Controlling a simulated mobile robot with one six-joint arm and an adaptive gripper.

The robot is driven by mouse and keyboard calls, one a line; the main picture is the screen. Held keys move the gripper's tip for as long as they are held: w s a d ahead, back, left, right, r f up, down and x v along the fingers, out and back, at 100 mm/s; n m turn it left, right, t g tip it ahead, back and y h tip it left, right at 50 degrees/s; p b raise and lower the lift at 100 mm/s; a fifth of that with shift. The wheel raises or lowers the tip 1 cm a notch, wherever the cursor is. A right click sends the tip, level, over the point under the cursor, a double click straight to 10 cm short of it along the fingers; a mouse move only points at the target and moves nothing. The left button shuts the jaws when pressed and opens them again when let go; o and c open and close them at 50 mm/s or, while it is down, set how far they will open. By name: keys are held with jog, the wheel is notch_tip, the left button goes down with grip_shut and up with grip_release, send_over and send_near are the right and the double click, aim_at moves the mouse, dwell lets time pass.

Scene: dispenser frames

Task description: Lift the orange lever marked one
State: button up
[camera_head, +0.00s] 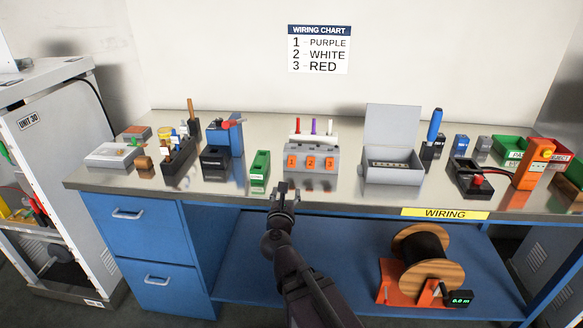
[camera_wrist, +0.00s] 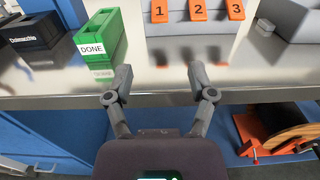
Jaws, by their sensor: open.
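A grey dispenser block (camera_head: 319,153) stands on the bench, with three orange levers along its front marked 1, 2 and 3. The orange lever marked one (camera_head: 291,162) is the leftmost; it also shows at the top of the wrist view (camera_wrist: 160,10). Lever 2 (camera_head: 310,163) and lever 3 (camera_head: 329,163) are to its right. Red, purple and white wires or sticks rise from the block's top. My gripper (camera_head: 285,188) is open and empty at the bench's front edge, in front of the block and apart from the levers. In the wrist view its fingers (camera_wrist: 160,78) are spread.
A green box labelled DONE (camera_wrist: 100,38) stands left of the block. An open grey box (camera_head: 392,166) stands to its right. A wiring chart (camera_head: 319,49) hangs on the wall. A cable spool (camera_head: 428,255) sits on the shelf below. The bench strip before the levers is clear.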

aim_at(291, 167)
jog(key=shift+w, duration=0.1)
jog(key=shift+w+d, duration=0.15)
jog(key=shift+w, duration=3.25)
jog(key=shift+w+d, duration=0.1)
jog(key=shift+w, duration=3.3)
grip_shut()
